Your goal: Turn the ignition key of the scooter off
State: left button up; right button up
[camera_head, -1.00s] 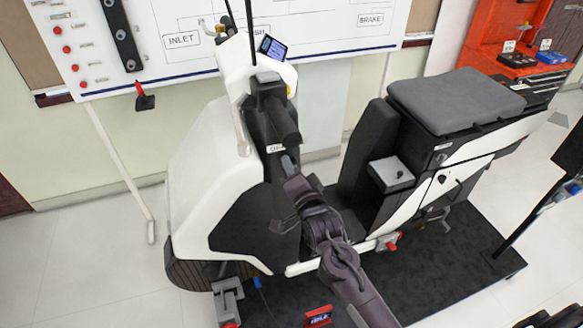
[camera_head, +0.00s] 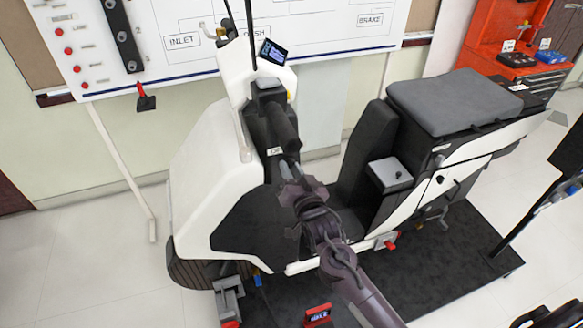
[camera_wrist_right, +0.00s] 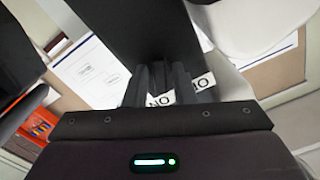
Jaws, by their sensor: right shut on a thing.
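The white and black scooter (camera_head: 205,160) stands upright on a dark platform. My right gripper (camera_head: 288,168) is at the black inner panel below the handlebar (camera_head: 282,122). In the right wrist view its dark fingers (camera_wrist_right: 165,85) are shut together at the panel. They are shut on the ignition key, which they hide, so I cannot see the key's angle. A small white label (camera_head: 275,151) sits just above and left of the fingertips. In the wrist view one white label (camera_wrist_right: 161,98) shows at the fingers and another (camera_wrist_right: 203,82) beside them. My left gripper is not in view.
The scooter's grey seat (camera_head: 455,100) and a grey box (camera_head: 390,174) are right of my arm. A whiteboard (camera_head: 180,50) stands behind, and a red tool cabinet (camera_head: 485,60) at the back right. A small red-framed display (camera_head: 318,316) lies low in front.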

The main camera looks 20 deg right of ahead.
jog(key=n+p, duration=0.1)
jog(key=n, duration=0.4)
dwell(0.6)
jog(key=o, duration=0.7)
jog(key=shift+o, duration=0.2)
jog(key=s+b, duration=0.2)
jog(key=s, duration=0.5)
jog(key=shift+s+d, duration=0.15)
jog(key=shift+s, duration=0.2)
